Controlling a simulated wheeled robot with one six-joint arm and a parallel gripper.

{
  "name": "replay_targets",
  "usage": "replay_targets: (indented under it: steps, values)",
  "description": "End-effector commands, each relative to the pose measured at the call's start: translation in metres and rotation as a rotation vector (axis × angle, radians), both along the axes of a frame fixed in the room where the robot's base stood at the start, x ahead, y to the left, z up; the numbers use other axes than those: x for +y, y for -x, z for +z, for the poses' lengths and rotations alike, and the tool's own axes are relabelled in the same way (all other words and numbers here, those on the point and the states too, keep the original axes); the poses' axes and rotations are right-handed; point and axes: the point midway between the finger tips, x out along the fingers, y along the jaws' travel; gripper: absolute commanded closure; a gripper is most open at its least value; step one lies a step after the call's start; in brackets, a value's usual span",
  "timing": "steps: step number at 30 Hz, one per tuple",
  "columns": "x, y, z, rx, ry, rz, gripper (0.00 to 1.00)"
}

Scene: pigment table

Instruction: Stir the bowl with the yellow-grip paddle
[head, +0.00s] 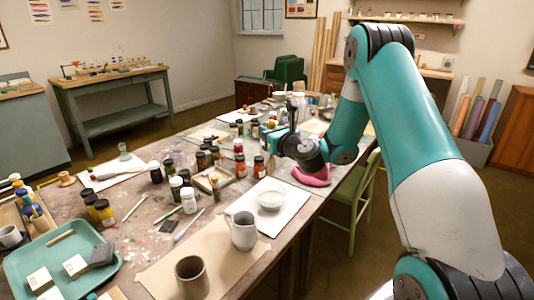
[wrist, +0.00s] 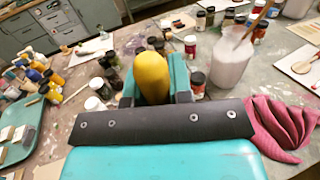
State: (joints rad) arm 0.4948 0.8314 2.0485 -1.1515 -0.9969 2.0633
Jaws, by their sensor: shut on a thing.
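My gripper (wrist: 154,88) is shut on the yellow grip (wrist: 152,75) of the paddle, which stands up between the two teal fingers in the wrist view. The rest of the paddle is hidden behind the grip and my gripper. In the head view my gripper (head: 275,135) is over the far part of the table, and the paddle cannot be made out there. A white bowl (head: 270,199) sits on a white sheet, nearer than my gripper. I cannot tell what is in it, and I do not make it out in the wrist view.
A grey pitcher (head: 243,232) stands just in front of the bowl, and a brown cup (head: 191,278) nearer still. Several paint jars (head: 188,200) stand left of the bowl. A pink cloth (head: 312,176) lies below my wrist. A teal tray (head: 55,258) is at the near left.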

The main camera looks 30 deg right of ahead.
Motion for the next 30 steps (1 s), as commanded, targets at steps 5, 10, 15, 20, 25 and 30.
replay_targets:
  steps: [5, 10, 15, 20, 25, 30]
  values:
    - [0.000, 0.001, -0.007, 0.004, 0.003, 0.026, 1.00]
    - [0.000, 0.001, -0.011, 0.005, 0.002, 0.028, 1.00]
    - [0.001, 0.001, -0.022, 0.004, 0.002, 0.027, 1.00]
    - [0.001, 0.001, -0.035, 0.004, 0.002, 0.027, 1.00]
    - [0.001, 0.001, -0.048, 0.004, 0.002, 0.027, 1.00]
    - [0.001, 0.001, -0.061, 0.005, 0.002, 0.027, 1.00]
